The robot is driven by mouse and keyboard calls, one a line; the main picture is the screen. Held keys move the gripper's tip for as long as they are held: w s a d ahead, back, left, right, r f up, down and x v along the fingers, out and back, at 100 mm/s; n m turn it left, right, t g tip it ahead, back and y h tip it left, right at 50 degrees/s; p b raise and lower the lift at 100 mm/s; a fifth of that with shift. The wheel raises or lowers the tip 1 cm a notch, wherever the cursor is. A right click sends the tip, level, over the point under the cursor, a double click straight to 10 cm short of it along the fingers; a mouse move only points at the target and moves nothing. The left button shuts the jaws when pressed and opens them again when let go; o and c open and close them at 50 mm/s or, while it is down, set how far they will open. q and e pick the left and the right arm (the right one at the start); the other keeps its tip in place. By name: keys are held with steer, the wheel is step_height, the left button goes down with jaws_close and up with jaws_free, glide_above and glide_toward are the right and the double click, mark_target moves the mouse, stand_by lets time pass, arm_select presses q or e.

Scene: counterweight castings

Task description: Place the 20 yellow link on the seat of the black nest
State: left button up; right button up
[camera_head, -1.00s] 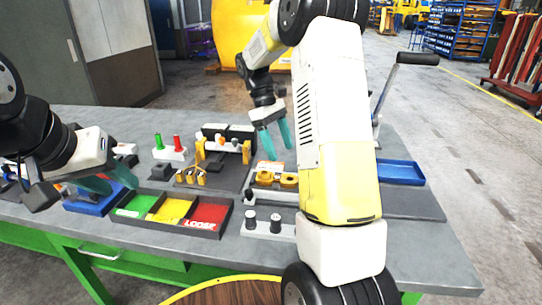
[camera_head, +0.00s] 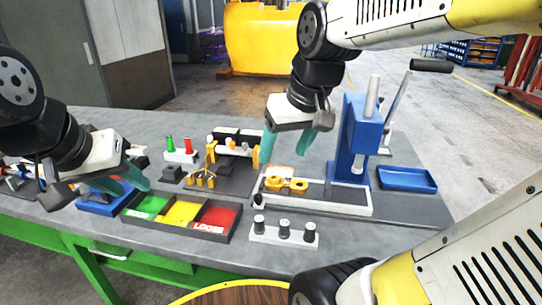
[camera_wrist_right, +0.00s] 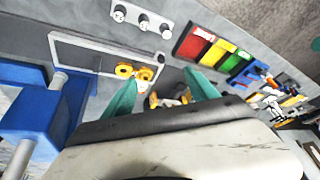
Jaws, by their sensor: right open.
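A yellow link (camera_head: 287,185) with two round ring ends lies in a shallow white-edged tray on the bench. It also shows in the right wrist view (camera_wrist_right: 134,72). My right gripper (camera_head: 288,150) is open and empty above and behind the link, fingers pointing down. In the right wrist view my right gripper (camera_wrist_right: 160,84) has its fingers apart, with the link near the left finger. A small black block (camera_head: 171,174) sits left of the dark mat; I cannot tell if it is the nest. My left gripper (camera_head: 136,185) is open and empty at the left.
A blue press (camera_head: 359,140) with a lever stands right of the link, with a blue tray (camera_head: 406,179) beyond. Yellow upright parts (camera_head: 204,181) stand on the dark mat.

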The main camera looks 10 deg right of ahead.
steer(key=shift+m+t+y, duration=0.3)
steer(key=shift+m+t, duration=0.4)
steer(key=shift+t, duration=0.1)
steer(key=shift+s+a+f, duration=0.15)
steer(key=shift+s+a, duration=0.1)
steer(key=shift+s, duration=0.4)
steer(key=shift+s+a+f, duration=0.1)
steer(key=shift+s+a, duration=0.1)
steer(key=shift+s, duration=0.4)
steer(key=shift+s+a+f, duration=0.15)
steer(key=shift+s+a, duration=0.1)
steer(key=shift+s, duration=0.4)
